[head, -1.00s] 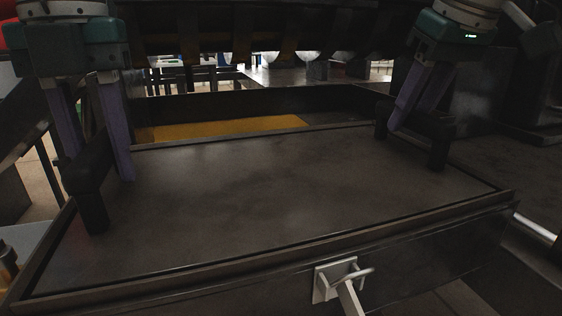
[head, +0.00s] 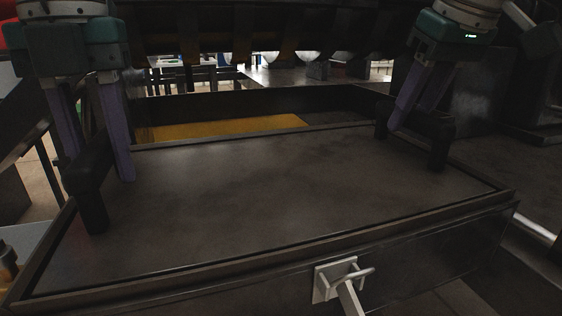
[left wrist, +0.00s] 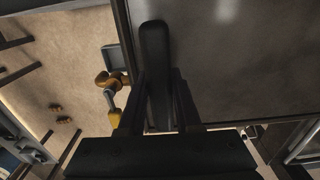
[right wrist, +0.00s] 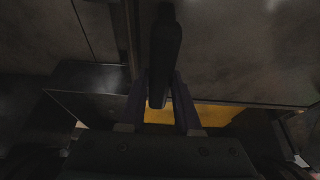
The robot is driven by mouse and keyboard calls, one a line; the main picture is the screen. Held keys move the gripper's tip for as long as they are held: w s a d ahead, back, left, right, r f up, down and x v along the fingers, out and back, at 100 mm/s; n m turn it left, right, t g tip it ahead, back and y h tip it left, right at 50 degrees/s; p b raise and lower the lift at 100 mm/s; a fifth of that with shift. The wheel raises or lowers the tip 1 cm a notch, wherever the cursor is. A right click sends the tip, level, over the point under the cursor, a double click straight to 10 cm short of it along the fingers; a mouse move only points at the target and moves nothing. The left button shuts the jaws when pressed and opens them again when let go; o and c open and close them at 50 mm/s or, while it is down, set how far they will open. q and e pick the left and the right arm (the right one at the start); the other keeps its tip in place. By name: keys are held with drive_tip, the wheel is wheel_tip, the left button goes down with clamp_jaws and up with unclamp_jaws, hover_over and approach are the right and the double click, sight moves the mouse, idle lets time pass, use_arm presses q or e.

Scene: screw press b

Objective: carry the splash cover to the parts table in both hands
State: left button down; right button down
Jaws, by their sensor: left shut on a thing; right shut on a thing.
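The splash cover (head: 270,195) is a wide dark flat panel with a raised rim and a black handle at each end. It fills the middle of the head view. My left gripper (head: 95,165) is shut on the left handle (head: 92,205), which also shows between its fingers in the left wrist view (left wrist: 153,60). My right gripper (head: 415,110) is shut on the right handle (head: 438,150), which also shows in the right wrist view (right wrist: 162,55). The cover looks roughly level. Its underside is hidden. I cannot pick out the parts table with certainty.
A yellow surface (head: 225,128) shows in an opening behind the cover. Dark machine structure (head: 250,30) spans the top. A pale bracket with a lever (head: 340,280) is at the front below the cover. A yellow and grey object (left wrist: 110,90) shows on the floor side in the left wrist view.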

use_arm(q)
drive_tip(key=shift+r, duration=0.15)
use_arm(e)
drive_tip(key=shift+r, duration=0.2)
